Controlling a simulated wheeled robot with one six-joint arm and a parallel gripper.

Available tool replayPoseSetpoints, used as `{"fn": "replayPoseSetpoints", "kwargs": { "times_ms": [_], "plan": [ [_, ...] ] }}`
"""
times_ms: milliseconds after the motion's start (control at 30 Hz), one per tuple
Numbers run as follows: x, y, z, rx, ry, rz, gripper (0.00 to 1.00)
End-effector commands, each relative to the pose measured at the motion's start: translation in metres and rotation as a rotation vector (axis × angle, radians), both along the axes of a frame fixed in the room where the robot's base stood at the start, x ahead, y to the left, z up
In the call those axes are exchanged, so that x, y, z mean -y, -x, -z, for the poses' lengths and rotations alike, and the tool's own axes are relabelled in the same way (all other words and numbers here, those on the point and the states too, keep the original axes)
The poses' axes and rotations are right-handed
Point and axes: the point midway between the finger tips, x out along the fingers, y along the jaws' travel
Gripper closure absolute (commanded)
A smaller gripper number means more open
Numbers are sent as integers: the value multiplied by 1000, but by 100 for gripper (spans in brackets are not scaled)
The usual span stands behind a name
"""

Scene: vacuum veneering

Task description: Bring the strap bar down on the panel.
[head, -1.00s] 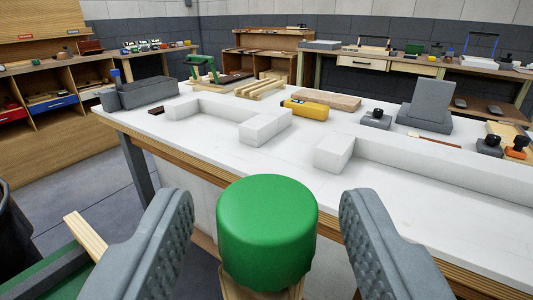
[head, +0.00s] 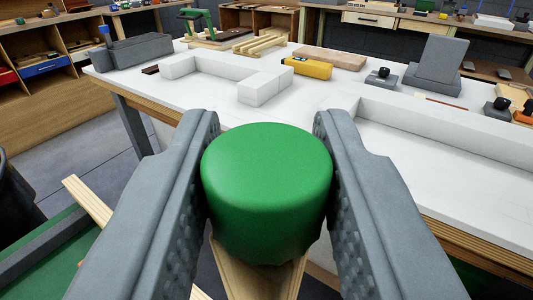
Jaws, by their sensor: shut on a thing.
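A green round knob (head: 267,190) stands in the lower middle of the head view on a pale wooden bar (head: 255,277), seen end-on. I take this bar to be the strap bar. My gripper (head: 266,165) is shut on the knob, with a grey ribbed finger against each side. The knob and fingers hide most of the bar. I cannot pick out the panel for certain. The bar's far end and what lies under it are out of sight.
A white-topped workbench (head: 200,90) lies ahead, with white blocks (head: 265,88), a yellow tool (head: 307,68) and a grey stand (head: 440,65) on it. At lower left are a grey-edged green surface (head: 40,245) and a wooden strip (head: 87,200). A dark bin (head: 12,220) stands at far left.

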Motion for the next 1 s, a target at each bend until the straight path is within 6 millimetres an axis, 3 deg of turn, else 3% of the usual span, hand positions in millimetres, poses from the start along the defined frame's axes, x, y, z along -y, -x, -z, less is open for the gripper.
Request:
{"fn": "replayPoseSetpoints", "kwargs": {
  "times_ms": [233, 467, 700, 1000],
  "plan": [
    [-11, 16, 1, 46, 33, -1, 100],
    [-39, 54, 8, 162, 118, -2, 100],
    [-73, 100, 27, 321, 234, -2, 100],
    [-102, 140, 56, 453, 329, -2, 100]
  ]
}}
